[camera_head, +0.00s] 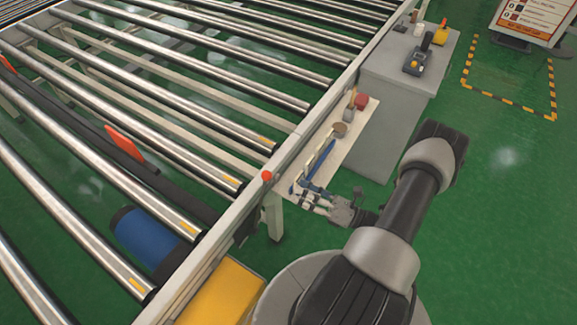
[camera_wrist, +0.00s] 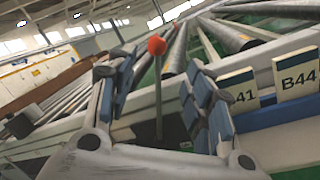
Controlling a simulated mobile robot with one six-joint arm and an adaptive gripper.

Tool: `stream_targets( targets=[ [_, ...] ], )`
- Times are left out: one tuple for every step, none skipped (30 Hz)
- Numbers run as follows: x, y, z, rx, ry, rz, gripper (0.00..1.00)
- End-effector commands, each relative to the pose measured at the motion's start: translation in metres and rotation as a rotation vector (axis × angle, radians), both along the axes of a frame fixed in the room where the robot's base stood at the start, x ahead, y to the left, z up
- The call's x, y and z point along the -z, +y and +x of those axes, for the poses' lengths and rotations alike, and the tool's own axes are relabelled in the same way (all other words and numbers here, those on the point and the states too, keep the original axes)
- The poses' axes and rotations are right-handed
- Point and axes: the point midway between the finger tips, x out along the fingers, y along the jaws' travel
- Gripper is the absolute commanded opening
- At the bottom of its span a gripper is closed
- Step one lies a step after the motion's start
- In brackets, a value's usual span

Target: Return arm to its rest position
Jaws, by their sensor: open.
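My gripper (camera_head: 306,198) is beside the roller conveyor's side rail, in the middle of the head view. Its fingers point left toward the rail, near the lower end of a narrow shelf (camera_head: 352,136). In the wrist view my gripper (camera_wrist: 150,75) is open, with two blue-padded fingers spread apart and nothing held between them. A red ball-shaped knob on a thin stem (camera_wrist: 157,45) shows in the gap between the fingers. A red knob (camera_head: 267,176) also shows on the rail in the head view. My arm reaches in from the lower right.
The roller conveyor (camera_head: 150,87) fills the left side. A grey cabinet (camera_head: 400,75) with a yellow-and-black device (camera_head: 414,66) stands beyond the shelf. Labels, one reading B44 (camera_wrist: 298,75), are near the right finger. Green floor (camera_head: 500,210) at right is clear.

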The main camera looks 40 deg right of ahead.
Motion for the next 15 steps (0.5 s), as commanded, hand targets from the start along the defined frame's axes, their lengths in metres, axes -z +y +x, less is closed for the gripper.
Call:
stream_targets(
  targets=[
    [0.000,0.000,0.000,0.000,0.000,0.000,0.47],
    [0.000,0.000,0.000,0.000,0.000,0.000,0.47],
    [0.000,0.000,0.000,0.000,0.000,0.000,0.47],
    [0.000,0.000,0.000,0.000,0.000,0.000,0.47],
    [0.000,0.000,0.000,0.000,0.000,0.000,0.47],
    [0.000,0.000,0.000,-0.001,0.000,-0.001,0.47],
    [-0.002,0.001,0.001,-0.006,0.000,-0.005,0.47],
    [-0.004,0.001,0.002,-0.015,-0.002,-0.013,0.47],
    [-0.008,0.003,0.004,-0.035,-0.005,-0.031,0.47],
    [-0.013,0.005,0.006,-0.058,-0.007,-0.049,0.47],
    [-0.019,0.008,0.008,-0.087,-0.011,-0.074,0.47],
    [-0.030,0.014,0.012,-0.134,-0.019,-0.113,0.47],
    [-0.039,0.019,0.015,-0.176,-0.026,-0.150,0.47],
    [-0.048,0.026,0.018,-0.225,-0.034,-0.191,0.47],
    [-0.062,0.035,0.021,-0.293,-0.047,-0.249,0.47]
  ],
)
